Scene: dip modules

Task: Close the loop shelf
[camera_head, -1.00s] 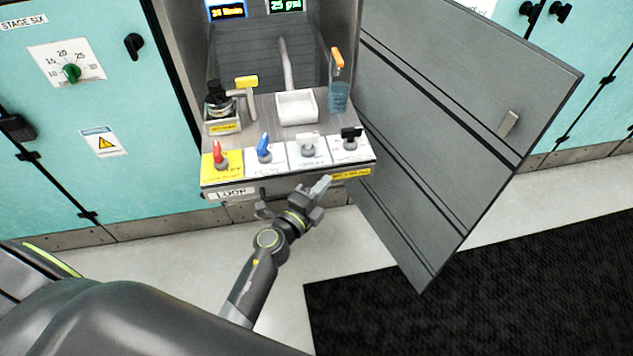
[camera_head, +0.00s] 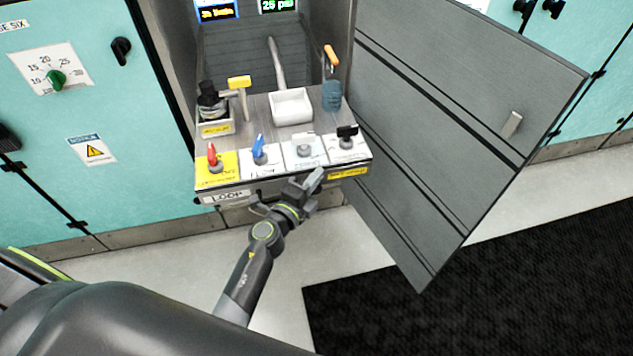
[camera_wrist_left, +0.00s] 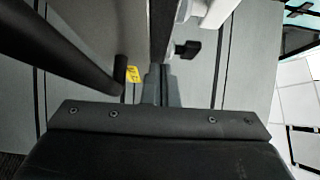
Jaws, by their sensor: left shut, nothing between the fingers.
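The loop shelf (camera_head: 264,106) is a grey pull-out tray in the open cabinet, with a "LOOP" label (camera_head: 226,197) on its front edge. It sticks out toward me. Its front carries red, blue, white and black valve handles on coloured plates. My left gripper (camera_head: 313,181) is shut and empty, at the shelf's front edge below the white and black handles. In the left wrist view its shut fingers (camera_wrist_left: 161,86) point toward the shelf's edge, near a black handle (camera_wrist_left: 187,49). I cannot tell whether they touch the shelf. My right gripper is out of view.
On the shelf stand a white dish (camera_head: 291,106), a bottle in a holder (camera_head: 212,101) and a blue vessel with an orange top (camera_head: 331,92). The grey cabinet door (camera_head: 450,110) hangs open at the right. A black mat (camera_head: 480,290) lies on the floor.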

